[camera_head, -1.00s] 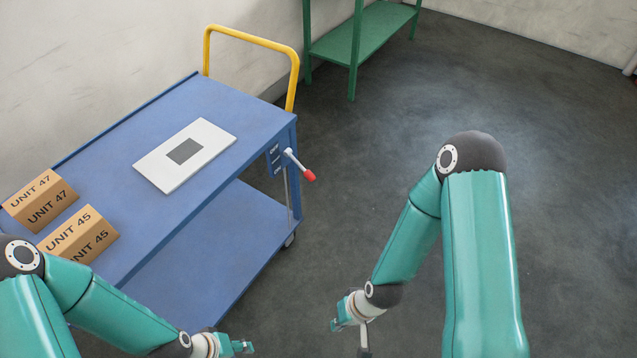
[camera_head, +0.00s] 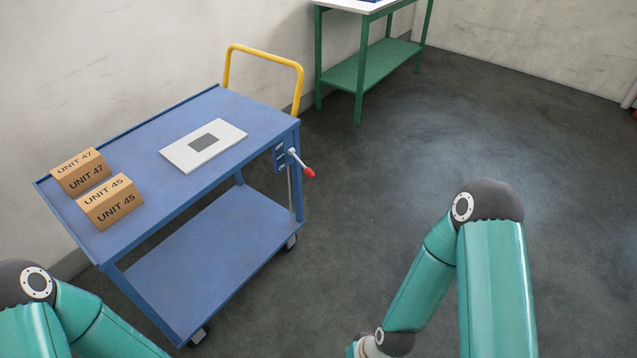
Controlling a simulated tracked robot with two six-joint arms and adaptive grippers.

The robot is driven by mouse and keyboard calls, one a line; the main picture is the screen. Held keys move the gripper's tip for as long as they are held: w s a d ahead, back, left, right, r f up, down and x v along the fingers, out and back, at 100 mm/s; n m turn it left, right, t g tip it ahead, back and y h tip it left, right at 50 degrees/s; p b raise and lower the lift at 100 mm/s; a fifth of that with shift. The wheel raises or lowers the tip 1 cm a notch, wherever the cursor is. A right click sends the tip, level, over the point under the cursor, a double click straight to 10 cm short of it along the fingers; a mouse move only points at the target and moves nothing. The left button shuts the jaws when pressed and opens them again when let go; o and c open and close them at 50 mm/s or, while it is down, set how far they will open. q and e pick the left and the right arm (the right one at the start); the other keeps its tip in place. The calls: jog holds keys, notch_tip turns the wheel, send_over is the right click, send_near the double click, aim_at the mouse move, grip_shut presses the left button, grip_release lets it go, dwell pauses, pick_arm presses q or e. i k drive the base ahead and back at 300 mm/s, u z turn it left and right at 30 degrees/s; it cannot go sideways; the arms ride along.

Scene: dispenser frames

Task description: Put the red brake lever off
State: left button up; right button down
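The brake lever (camera_head: 300,164) is on the near right corner post of the blue cart (camera_head: 261,119). It has a grey arm and a red tip (camera_head: 309,173), and it slants down to the right from a small plate on the post. A thin rod runs down the post below it. My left arm comes in at the bottom left and its gripper is out of the picture. My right arm is at the lower right, well apart from the lever. Its wrist is cut off by the bottom edge, so its fingers do not show.
On the cart top lie a white plate with a grey square (camera_head: 204,145) and two boxes, UNIT 47 (camera_head: 80,171) and UNIT 45 (camera_head: 110,202). A yellow handle (camera_head: 265,55) rises at the back. A green table (camera_head: 360,75) stands behind. The floor right of the cart is clear.

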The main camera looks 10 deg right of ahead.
aim_at(308, 171)
jog(key=u, duration=0.15)
jog(key=i, duration=0.85)
jog(key=z, duration=0.05)
